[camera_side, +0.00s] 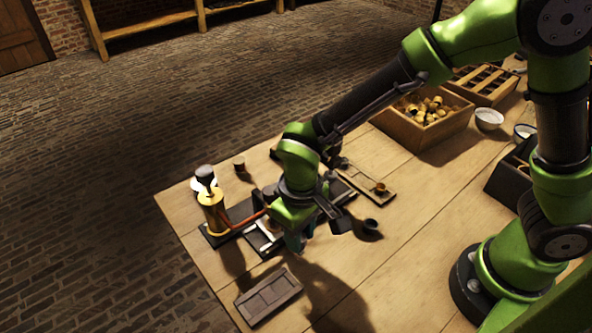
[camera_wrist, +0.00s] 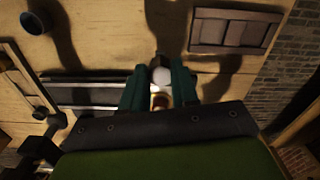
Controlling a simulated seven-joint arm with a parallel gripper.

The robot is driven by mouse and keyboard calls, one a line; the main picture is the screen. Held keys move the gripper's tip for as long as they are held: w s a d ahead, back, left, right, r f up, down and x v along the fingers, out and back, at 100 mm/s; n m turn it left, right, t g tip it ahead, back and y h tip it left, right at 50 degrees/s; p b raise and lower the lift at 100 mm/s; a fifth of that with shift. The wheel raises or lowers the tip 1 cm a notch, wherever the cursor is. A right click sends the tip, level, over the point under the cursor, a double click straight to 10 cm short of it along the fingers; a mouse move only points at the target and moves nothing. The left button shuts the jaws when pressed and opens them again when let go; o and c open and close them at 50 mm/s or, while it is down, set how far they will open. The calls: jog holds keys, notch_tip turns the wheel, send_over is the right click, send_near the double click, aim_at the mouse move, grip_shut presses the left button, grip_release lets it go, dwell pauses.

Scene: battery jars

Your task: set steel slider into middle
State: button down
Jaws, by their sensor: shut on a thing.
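My gripper (camera_wrist: 159,84) points down over the near part of the dark base, with its green fingers on either side of a small piece. I take this piece for the steel slider (camera_wrist: 160,75); its pale, rounded top shows between the fingertips, with a yellowish part just behind it. Dark and grey metal rails (camera_wrist: 88,97) run left from the fingers. In the side view my gripper (camera_side: 293,241) is beside the rails (camera_side: 262,243) and hides the slider. I cannot tell whether the slider touches the rails or where their middle is.
A brass cylinder with a dark top (camera_side: 212,214) stands at the rails' far left end, with a copper-coloured rod beside it. A dark compartmented tray (camera_side: 268,297) lies near the table edge. A small dark cup (camera_side: 370,226) stands right of my gripper. A wooden crate (camera_side: 422,128) is further back.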

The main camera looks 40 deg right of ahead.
jog(key=d, duration=0.7)
jog(key=shift+d, duration=0.2)
jog(key=c, duration=0.8)
grip_release()
jog(key=shift+c, duration=0.2)
notch_tip(320, 180, up, 17)
